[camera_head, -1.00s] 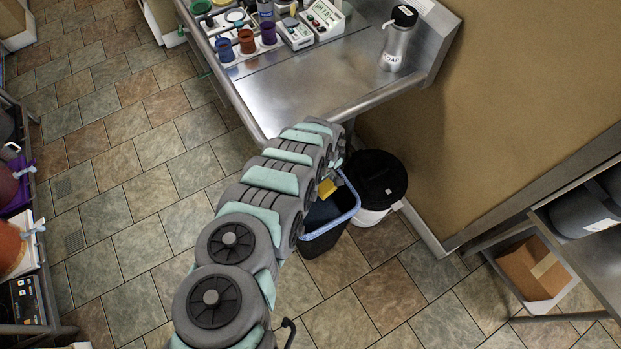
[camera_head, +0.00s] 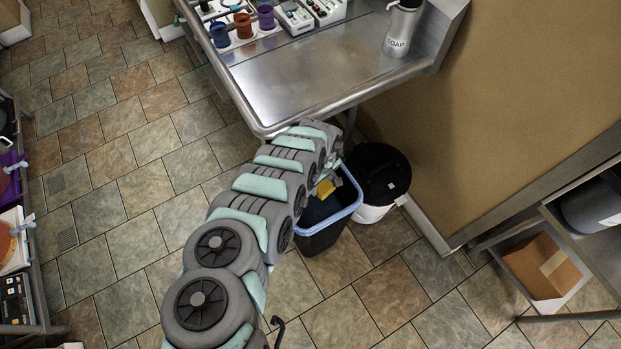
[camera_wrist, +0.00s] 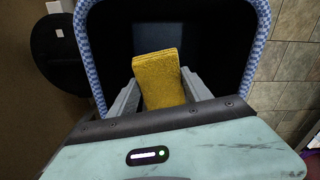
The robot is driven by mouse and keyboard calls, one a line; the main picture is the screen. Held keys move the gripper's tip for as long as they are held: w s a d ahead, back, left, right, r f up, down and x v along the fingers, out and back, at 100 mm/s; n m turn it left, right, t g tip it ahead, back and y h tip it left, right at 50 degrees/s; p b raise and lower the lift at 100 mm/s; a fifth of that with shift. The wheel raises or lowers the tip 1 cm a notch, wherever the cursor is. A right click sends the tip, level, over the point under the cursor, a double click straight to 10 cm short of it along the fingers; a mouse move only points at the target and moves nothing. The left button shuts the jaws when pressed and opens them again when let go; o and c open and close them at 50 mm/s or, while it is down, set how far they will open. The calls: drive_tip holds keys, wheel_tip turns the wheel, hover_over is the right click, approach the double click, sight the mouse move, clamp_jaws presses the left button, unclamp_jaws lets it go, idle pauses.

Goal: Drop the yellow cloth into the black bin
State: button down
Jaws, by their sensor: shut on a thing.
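The yellow cloth (camera_head: 326,188) is a small folded piece, held over the mouth of the black bin (camera_head: 322,238). The bin stands on the tiled floor and has a blue rim. In the wrist view the cloth (camera_wrist: 158,78) sits between the two fingers of my gripper (camera_wrist: 165,95), which is shut on it. The bin's blue checked rim (camera_wrist: 262,45) surrounds the cloth on the left and right in that view, with the dark inside beyond it. In the head view my arm hides part of the bin's left side and most of my gripper.
A white bucket with a black lid (camera_head: 378,174) stands right beside the bin. A steel counter (camera_head: 300,80) with a soap bottle (camera_head: 402,28) is above and behind. A cardboard box (camera_head: 543,264) sits on a low shelf at right. Open floor lies in front.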

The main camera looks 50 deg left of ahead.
drive_tip(key=shift+c, duration=2)
unclamp_jaws()
drive_tip(key=shift+r, duration=0.1)
wheel_tip(320, 180, up, 11)
